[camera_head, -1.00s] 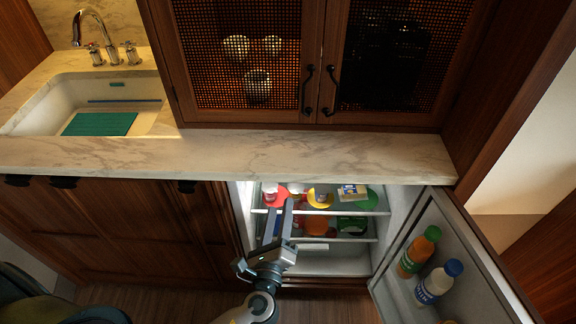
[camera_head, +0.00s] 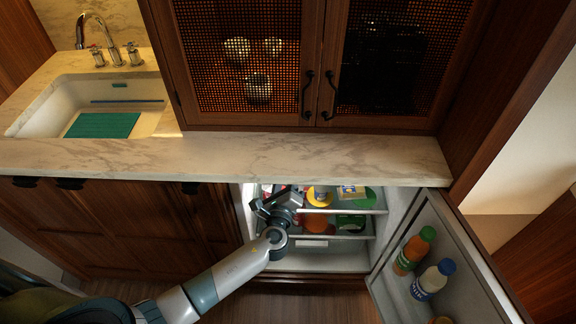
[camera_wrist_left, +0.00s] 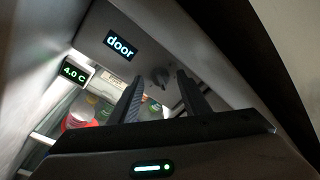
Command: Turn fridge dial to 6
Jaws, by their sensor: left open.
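The fridge (camera_head: 345,262) stands open under the counter, lit inside. Its small dark round dial (camera_wrist_left: 160,76) shows in the left wrist view on the grey panel, to the right of a display reading "door" (camera_wrist_left: 120,44). Another display reads "4.0 C" (camera_wrist_left: 75,72). My left gripper (camera_wrist_left: 159,82) is open and empty, and the dial appears between its two fingertips. I cannot tell whether the fingers touch it, nor read any dial setting. In the head view my left gripper (camera_head: 285,195) is in the upper left of the fridge opening; the dial is hidden there.
Shelves hold several foods, including an orange item (camera_head: 316,221) and a yellow one (camera_head: 320,197). The open fridge door (camera_head: 400,296) at the right holds an orange bottle (camera_head: 413,251) and a white bottle (camera_head: 435,279). The marble countertop (camera_head: 230,153) overhangs the opening.

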